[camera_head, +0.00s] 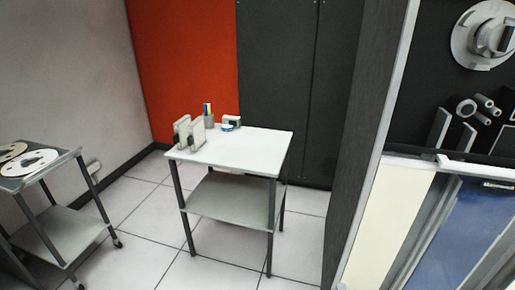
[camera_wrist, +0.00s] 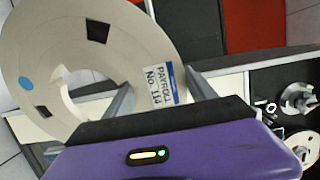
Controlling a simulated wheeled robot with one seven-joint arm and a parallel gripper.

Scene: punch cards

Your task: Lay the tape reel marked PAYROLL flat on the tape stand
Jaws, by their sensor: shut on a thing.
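The PAYROLL reel (camera_wrist: 150,50) is a large cream tape reel with dark square openings, a blue dot and a white and blue label reading PAYROLL. It fills the upper left of the wrist view, seen nearly face-on. My gripper (camera_wrist: 158,92) is shut on it near the label, with a finger showing on each side. The reel and gripper are out of the head view. No stand is labelled. In the head view a wheeled grey stand (camera_head: 62,160) at the left edge bears two pale reels (camera_head: 30,162) lying flat; its left part is cut off.
A white two-shelf table (camera_head: 245,146) stands mid-view with card blocks (camera_head: 190,133) and a pencil cup (camera_head: 208,117). At right is a dark-panelled machine with a round hub (camera_head: 488,35). Tiled floor (camera_head: 145,200) lies open between stand and table.

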